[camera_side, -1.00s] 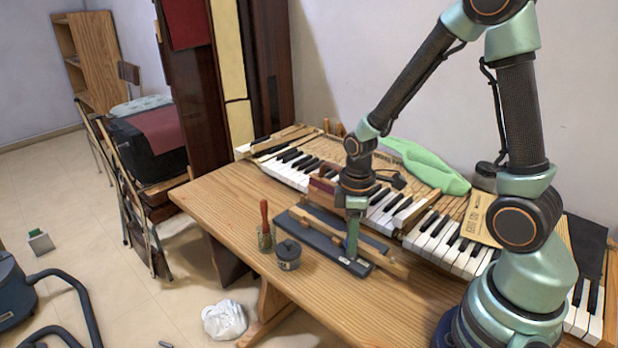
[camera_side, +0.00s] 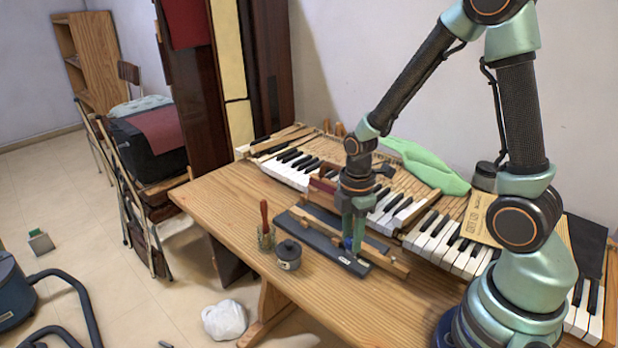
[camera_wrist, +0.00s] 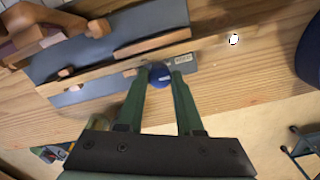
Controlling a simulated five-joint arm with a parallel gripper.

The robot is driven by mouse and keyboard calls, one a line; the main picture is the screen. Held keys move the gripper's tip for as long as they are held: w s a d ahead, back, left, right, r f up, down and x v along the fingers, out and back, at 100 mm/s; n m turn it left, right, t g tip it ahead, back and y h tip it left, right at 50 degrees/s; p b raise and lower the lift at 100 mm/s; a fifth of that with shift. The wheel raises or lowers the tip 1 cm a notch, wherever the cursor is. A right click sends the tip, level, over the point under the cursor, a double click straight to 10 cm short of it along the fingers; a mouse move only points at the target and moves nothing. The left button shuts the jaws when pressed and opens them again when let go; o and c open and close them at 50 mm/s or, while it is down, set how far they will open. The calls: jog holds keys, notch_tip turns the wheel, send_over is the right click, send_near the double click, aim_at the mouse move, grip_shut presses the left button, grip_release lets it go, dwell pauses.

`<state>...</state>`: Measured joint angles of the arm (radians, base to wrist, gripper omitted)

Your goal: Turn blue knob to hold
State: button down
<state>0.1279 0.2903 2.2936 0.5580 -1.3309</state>
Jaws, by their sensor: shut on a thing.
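The blue knob (camera_wrist: 160,74) sits at the edge of a dark grey jig plate (camera_wrist: 80,100) with wooden rails. In the wrist view it is between my two green fingertips, which touch its sides. In the side view the knob (camera_side: 348,243) shows as a small blue patch, mostly hidden by my fingers. My gripper (camera_side: 353,242) reaches down to the plate's near right part and is shut on the knob. My gripper also fills the lower middle of the wrist view (camera_wrist: 159,77).
A dark lidded pot (camera_side: 288,256) and a jar with a red-handled tool (camera_side: 265,232) stand left of the plate. Piano keys (camera_side: 450,245) lie behind it, with a green cloth (camera_side: 428,167) farther back. The table's front left is bare.

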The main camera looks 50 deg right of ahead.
dwell(0.3)
jog(key=c, duration=0.6)
grip_release()
jog(key=shift+o, duration=0.2)
notch_tip(320, 180, up, 12)
notch_tip(320, 180, up, 8)
jog(key=m+t, duration=0.6)
jog(key=m, duration=0.8)
send_over(351, 240)
jog(key=s+a, duration=0.3)
jog(key=a, duration=0.1)
jog(key=shift+r, duration=0.2)
